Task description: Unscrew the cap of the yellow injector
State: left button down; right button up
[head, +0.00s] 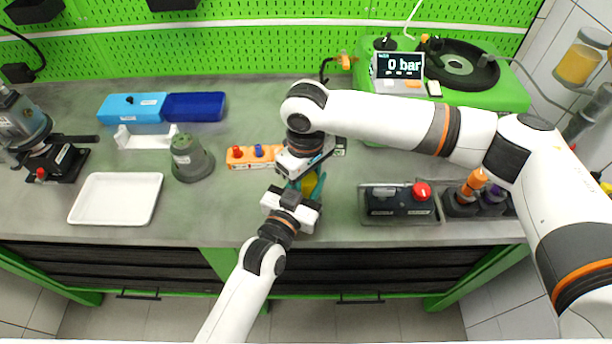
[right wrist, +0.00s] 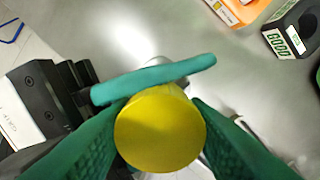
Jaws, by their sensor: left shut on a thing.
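The yellow injector (head: 309,184) is between my two grippers above the bench's front edge, mostly hidden by them in the head view. My left gripper (head: 300,194) comes from below and is shut on the injector. Its teal finger (right wrist: 155,79) crosses behind the yellow round end (right wrist: 160,130) in the right wrist view. My right gripper (head: 304,176) reaches in from above. Its green fingers (right wrist: 160,125) stand on either side of that yellow end. I cannot tell whether they press on it. The line between cap and body is not visible.
An orange block with coloured knobs (head: 250,156) lies left of the grippers. A grey cone-shaped stand (head: 190,160), a white tray (head: 76,215) and blue bins (head: 194,106) are farther left. A black box with a red knob (head: 400,200) sits to the right.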

jog(key=shift+c, duration=1.2)
jog(key=n, duration=0.4)
jog(key=shift+r, duration=0.1)
jog(key=o, duration=1.1)
